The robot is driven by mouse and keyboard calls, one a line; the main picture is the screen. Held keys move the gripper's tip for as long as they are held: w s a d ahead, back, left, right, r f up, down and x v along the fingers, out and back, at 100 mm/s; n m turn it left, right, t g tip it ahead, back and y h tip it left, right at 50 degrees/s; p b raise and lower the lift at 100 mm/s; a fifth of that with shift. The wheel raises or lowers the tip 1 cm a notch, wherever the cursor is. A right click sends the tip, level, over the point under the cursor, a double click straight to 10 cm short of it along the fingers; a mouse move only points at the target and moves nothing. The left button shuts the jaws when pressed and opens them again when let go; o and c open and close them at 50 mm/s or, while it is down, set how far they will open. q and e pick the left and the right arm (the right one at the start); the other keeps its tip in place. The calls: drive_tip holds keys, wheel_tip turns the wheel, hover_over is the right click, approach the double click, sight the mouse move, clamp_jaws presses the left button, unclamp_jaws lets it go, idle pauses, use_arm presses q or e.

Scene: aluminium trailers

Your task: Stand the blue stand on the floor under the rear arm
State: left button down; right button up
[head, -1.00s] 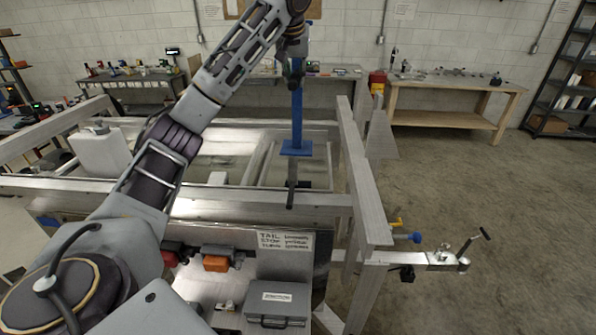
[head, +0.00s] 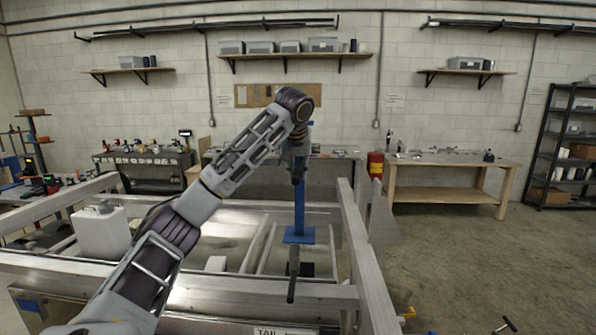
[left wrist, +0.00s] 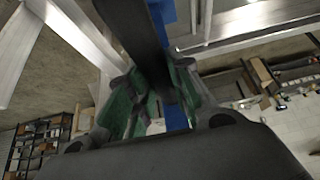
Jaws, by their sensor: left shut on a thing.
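The blue stand (head: 299,207) hangs upright from my left gripper (head: 298,172), over the aluminium trailer frame (head: 345,215) in the head view. Its flat square base plate (head: 299,235) is at the bottom, apart from the floor. In the left wrist view the green-padded fingers of the left gripper (left wrist: 155,100) are closed around the blue stand (left wrist: 177,117), which is largely hidden by the gripper. I cannot clearly make out the rear arm in the head view; only a dark handle (head: 505,325) shows at the lower right edge. My right gripper is not in view.
A white tank (head: 101,232) stands on the trailer at left. A dark upright bar (head: 292,277) shows just below the base plate. Bare concrete floor (head: 465,250) is open at right. A wooden workbench (head: 452,180) and dark shelving (head: 575,145) stand along the back.

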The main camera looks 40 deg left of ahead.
use_arm(q)
drive_tip(key=shift+f+p, duration=0.3)
drive_tip(key=shift+f, duration=1.75)
wheel_tip(320, 180, down, 4)
drive_tip(key=shift+r+p, duration=0.25)
drive_tip(key=shift+p, duration=0.05)
drive_tip(key=c, duration=1.7)
unclamp_jaws()
drive_tip(key=shift+s+f, duration=0.1)
drive_tip(key=shift+f, duration=0.3)
drive_tip(key=shift+c, duration=0.2)
drive_tip(key=shift+o, duration=2.3)
drive_tip(key=shift+s+d+r, duration=0.1)
